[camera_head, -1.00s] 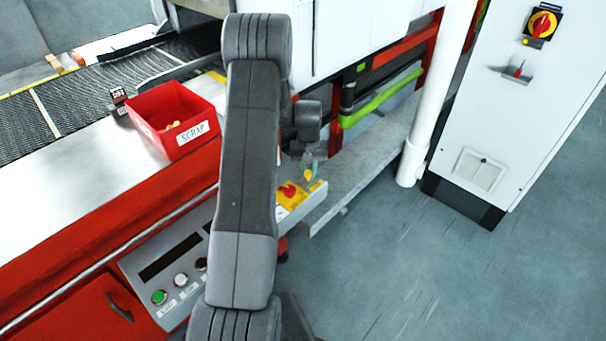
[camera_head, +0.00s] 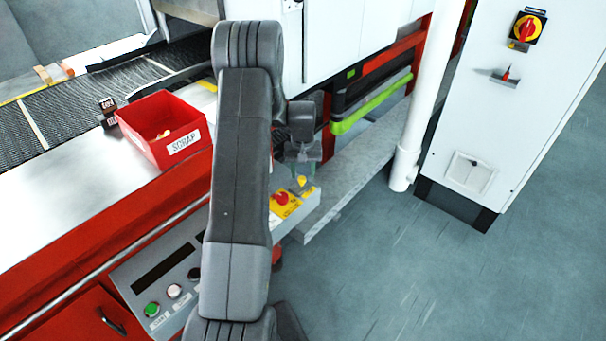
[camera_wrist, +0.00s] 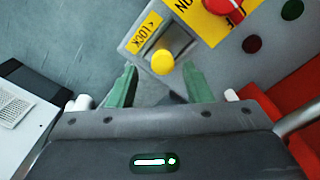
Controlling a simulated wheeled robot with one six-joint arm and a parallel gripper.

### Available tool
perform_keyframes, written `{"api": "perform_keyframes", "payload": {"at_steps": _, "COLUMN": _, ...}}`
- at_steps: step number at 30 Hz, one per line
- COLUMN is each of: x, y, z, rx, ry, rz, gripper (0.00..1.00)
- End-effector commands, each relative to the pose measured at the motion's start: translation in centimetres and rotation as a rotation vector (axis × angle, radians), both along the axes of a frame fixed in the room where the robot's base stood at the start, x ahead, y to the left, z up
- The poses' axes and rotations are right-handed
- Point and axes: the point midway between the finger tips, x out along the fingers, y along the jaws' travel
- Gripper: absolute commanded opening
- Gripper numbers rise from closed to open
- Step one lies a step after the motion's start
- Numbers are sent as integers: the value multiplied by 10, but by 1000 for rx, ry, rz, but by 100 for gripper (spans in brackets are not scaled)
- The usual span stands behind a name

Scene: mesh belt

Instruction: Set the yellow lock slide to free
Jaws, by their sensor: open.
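The yellow lock slide (camera_wrist: 163,62) shows in the wrist view as a round knob on a metal plate. A yellow label reading LOCK with an arrow (camera_wrist: 145,33) is beside it. In the head view the yellow knob (camera_head: 302,182) sits at the end of a grey control box (camera_head: 305,205). My gripper (camera_wrist: 160,85) is open, with one green finger on each side, just short of the knob. The knob lies in line with the gap between the fingers. I cannot tell the height between the fingertips and the knob.
A red rotary switch (camera_wrist: 222,5) on a yellow plate is close beside the slide. Red and green buttons (camera_wrist: 292,9) are further right. A red SCRAP bin (camera_head: 165,130) stands on the machine's table. A white post (camera_head: 408,150) and a white cabinet (camera_head: 500,110) stand at the right.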

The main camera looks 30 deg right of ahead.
Motion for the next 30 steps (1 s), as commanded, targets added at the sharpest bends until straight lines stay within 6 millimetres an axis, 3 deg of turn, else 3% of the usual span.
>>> {"api": "perform_keyframes", "payload": {"at_steps": 9, "x": 1, "y": -1, "z": 73, "rx": -4, "ry": -6, "rz": 0, "gripper": 45}}
{"api": "perform_keyframes", "payload": {"at_steps": 15, "x": 0, "y": -1, "z": 107, "rx": -3, "ry": -4, "rz": -1, "gripper": 45}}
{"api": "perform_keyframes", "payload": {"at_steps": 21, "x": 0, "y": -1, "z": 122, "rx": -2, "ry": -2, "rz": -1, "gripper": 45}}
{"api": "perform_keyframes", "payload": {"at_steps": 30, "x": 0, "y": -1, "z": 123, "rx": -2, "ry": -1, "rz": -1, "gripper": 45}}
